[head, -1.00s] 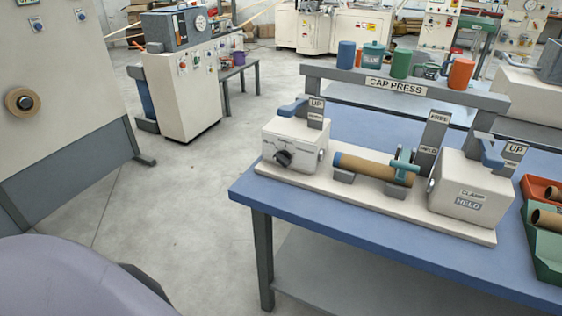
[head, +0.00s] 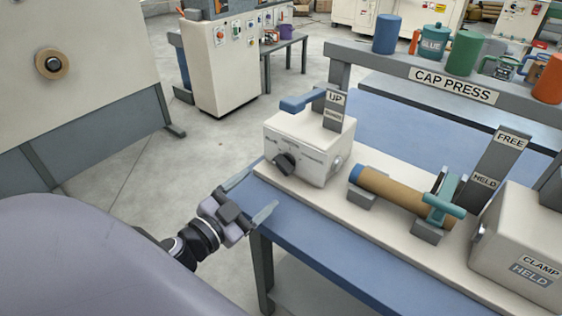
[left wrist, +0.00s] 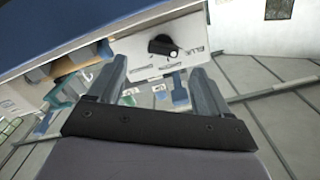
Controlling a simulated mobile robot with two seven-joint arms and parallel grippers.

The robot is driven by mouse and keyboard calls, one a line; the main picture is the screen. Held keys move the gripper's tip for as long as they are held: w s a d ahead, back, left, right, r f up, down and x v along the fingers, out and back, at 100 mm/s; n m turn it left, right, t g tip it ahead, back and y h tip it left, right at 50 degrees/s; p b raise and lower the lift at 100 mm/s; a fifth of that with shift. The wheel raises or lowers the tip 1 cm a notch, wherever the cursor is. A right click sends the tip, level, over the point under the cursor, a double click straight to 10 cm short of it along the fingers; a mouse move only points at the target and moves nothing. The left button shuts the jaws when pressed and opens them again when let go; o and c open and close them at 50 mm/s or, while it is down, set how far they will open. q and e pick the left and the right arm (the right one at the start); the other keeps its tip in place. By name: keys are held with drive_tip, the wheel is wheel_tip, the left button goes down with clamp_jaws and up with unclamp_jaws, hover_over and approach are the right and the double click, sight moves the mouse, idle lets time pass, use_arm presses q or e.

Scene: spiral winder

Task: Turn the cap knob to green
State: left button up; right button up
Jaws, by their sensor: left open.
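The cap knob (head: 285,163) is a black dial on the front of the white box at the left end of the cap press (head: 320,158). Small lettering surrounds the knob, too small to read well in the head view. In the left wrist view the knob (left wrist: 162,46) shows beyond the fingers, with a word like BLUE beside it. My left gripper (head: 256,196) is open and empty, left of and below the knob, near the table's left corner and apart from the knob. In the left wrist view its two fingers (left wrist: 158,85) stand apart. My right gripper is not in view.
A blue lever (head: 305,100) with an UP plate sits on the box. A brown tube (head: 392,187) with a blue end lies in the cradle under a teal clamp (head: 445,205). The blue table edge (head: 310,240) lies beside my gripper. Coloured pots (head: 387,34) stand on the shelf behind.

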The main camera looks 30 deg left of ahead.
sight(280, 168)
use_arm(q)
drive_tip(key=shift+w+r, duration=0.35)
drive_tip(key=shift+w, duration=0.15)
drive_tip(key=shift+w+r, duration=0.1)
drive_tip(key=shift+w, duration=0.4)
drive_tip(key=shift+w+d+p, duration=0.2)
drive_tip(key=shift+w+p, duration=0.55)
drive_tip(key=shift+w, duration=2.1)
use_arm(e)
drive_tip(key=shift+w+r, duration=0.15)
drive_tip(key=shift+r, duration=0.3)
use_arm(q)
drive_tip(key=c, duration=1.1)
drive_tip(key=shift+o, duration=0.3)
